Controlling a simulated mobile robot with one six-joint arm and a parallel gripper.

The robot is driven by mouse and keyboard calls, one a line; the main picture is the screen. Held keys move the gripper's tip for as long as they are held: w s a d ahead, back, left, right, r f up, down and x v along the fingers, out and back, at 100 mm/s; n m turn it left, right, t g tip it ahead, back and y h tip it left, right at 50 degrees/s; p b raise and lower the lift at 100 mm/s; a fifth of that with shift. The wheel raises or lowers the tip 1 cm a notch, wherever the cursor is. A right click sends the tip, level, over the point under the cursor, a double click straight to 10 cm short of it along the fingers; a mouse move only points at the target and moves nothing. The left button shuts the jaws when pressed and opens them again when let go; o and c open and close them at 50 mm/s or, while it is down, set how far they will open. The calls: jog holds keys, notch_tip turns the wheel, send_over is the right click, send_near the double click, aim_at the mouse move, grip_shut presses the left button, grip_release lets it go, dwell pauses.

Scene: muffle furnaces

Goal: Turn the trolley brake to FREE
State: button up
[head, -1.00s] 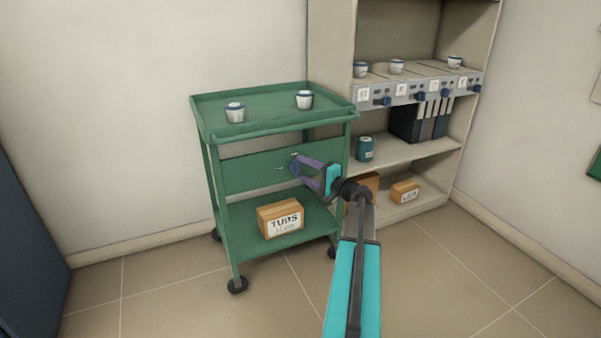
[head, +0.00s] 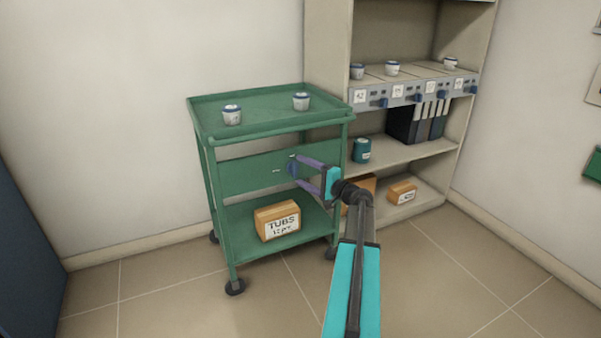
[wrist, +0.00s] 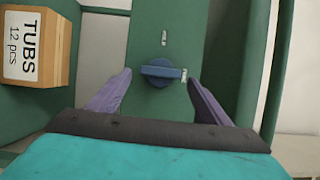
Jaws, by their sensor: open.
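The trolley (head: 222,175) is green, with a vertical panel below its top tray. The brake knob (wrist: 160,72) is a blue dial with a raised bar on that panel; it also shows in the head view (head: 292,170). Its bar lies crosswise in the wrist view, one end at a small pale mark (wrist: 183,75). A second pale mark (wrist: 164,38) sits above the knob there. Neither mark is readable. My gripper (head: 296,170) is open, with one purple finger on each side of the knob. Gaps show between fingers and knob in the wrist view.
A TUBS box (head: 278,221) lies on the lower shelf. A beige shelf unit (head: 327,60) stands right behind the trolley. Floor in front is clear.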

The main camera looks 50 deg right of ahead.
jog(key=s+p, duration=0.2)
jog(key=s, duration=1)
jog(key=shift+s, duration=0.25)
